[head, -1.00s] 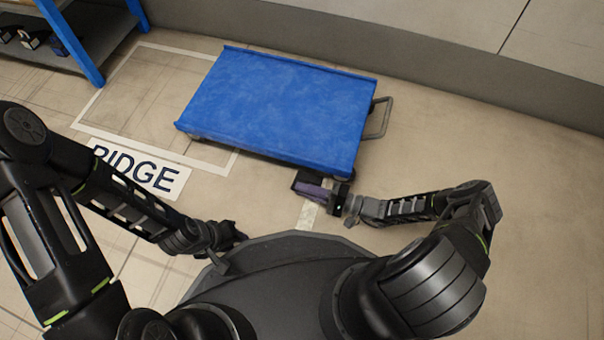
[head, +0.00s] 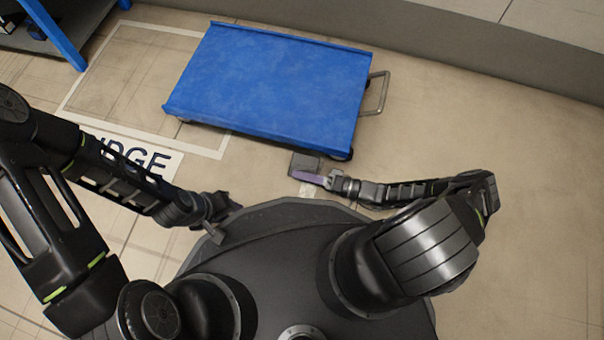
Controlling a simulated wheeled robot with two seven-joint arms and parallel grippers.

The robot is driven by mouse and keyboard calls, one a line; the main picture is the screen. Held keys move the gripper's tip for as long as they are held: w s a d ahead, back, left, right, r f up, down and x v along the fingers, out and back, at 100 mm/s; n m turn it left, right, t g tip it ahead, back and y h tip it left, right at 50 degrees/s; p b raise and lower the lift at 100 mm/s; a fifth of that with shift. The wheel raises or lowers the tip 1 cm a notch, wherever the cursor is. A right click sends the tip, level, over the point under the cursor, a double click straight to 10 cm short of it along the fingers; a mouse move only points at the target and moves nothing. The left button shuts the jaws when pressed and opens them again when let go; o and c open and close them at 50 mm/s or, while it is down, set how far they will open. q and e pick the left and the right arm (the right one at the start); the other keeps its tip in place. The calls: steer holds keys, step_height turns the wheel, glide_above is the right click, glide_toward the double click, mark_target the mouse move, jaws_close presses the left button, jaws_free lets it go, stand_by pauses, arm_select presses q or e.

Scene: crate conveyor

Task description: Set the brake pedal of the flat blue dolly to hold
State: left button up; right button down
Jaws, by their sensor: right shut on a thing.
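The flat blue dolly (head: 272,85) stands on the floor ahead of me, its blue deck bare and a grey handle loop (head: 377,94) at its right end. My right gripper (head: 312,172) is just off the dolly's near edge, close to its near right corner. It is shut on a dark grey plate (head: 304,163), which I take to be the brake pedal; a purple strip lies along its near side. Whether the pedal is up or down cannot be told. My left gripper (head: 222,205) hangs low beside my base, far from the dolly; its jaws are too dark to read.
A white-outlined floor bay (head: 98,83) lies left of the dolly, partly under it, with a lettered label (head: 160,160) at its near edge. A blue-framed shelf (head: 55,35) stands at the upper left. A grey wall (head: 450,40) runs behind. Floor at the right is clear.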

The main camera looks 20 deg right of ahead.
steer(key=shift+f, duration=0.1)
steer(key=c, duration=1.5)
jaws_free()
steer(key=p+v, duration=0.1)
steer(key=v, duration=0.6)
steer(key=shift+s+d, duration=0.25)
steer(key=shift+d, duration=0.1)
